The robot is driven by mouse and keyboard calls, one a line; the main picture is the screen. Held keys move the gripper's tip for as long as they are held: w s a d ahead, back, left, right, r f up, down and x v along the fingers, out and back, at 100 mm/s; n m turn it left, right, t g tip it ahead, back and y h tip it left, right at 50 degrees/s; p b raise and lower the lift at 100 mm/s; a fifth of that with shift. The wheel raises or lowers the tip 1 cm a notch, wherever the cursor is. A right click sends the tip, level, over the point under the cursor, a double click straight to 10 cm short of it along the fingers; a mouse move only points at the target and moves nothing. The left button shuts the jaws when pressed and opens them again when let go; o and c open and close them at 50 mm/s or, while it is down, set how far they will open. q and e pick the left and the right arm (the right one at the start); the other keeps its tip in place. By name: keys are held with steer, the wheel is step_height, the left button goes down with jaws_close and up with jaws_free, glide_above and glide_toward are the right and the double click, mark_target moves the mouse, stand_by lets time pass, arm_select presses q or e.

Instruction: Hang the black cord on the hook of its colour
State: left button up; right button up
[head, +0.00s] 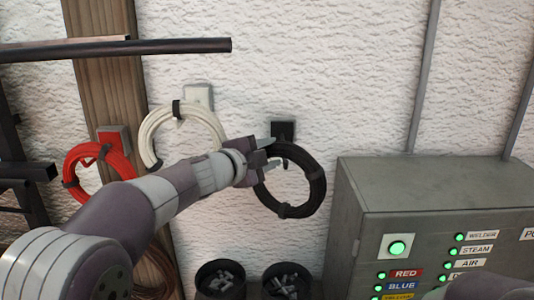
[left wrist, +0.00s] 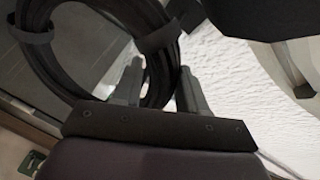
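The black cord (head: 318,180) is a coil with black ties, upright against the wall just under the black hook (head: 283,129). I cannot tell whether its top rests on the hook. My left gripper (head: 270,157) reaches it from the left, with one finger on each side of the coil's upper left part. In the left wrist view the black cord (left wrist: 160,68) fills the gap between the fingertips of the left gripper (left wrist: 160,85), which look closed on it. My right gripper is not in view.
A red cord (head: 75,165) and a white cord (head: 150,128) hang to the left on their hooks. A grey panel box (head: 365,185) with green lights stands close at the right. Dark pipes (head: 180,46) jut in at upper left. Two bins (head: 220,288) sit below.

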arm_select(q)
steer(key=o, duration=0.4)
steer(key=shift+d, duration=0.1)
steer(key=shift+f, duration=0.15)
steer(key=b+v, duration=0.4)
steer(key=v, duration=0.9)
steer(key=a+f+n+g+y+b, duration=0.1)
steer(key=a+f+n+y+b, duration=0.2)
steer(key=f, duration=0.6)
steer(key=a+f+n+y+b, duration=0.25)
steer(key=f+n, duration=0.35)
steer(key=f, duration=0.3)
steer(key=a+f+n+g+y+b, duration=0.1)
steer(key=a+f+n+y+b, duration=0.2)
steer(key=f, duration=0.6)
steer(key=s+f+n+g+b, duration=0.1)
steer(key=s+f+n+g, duration=0.1)
steer(key=s+f, duration=0.5)
steer(key=s+a+f+n+g+y+b, duration=0.1)
steer(key=s+f+n+g, duration=0.2)
steer(key=s+f, duration=0.4)
steer(key=s+a+f+n+g+b, duration=0.1)
steer(key=s+f+n+g, duration=0.2)
steer(key=s+f, duration=0.4)
steer(key=shift+s+f+g+b, duration=0.2)
steer(key=shift+f+g+b, duration=0.15)
steer(key=shift+g, duration=0.55)
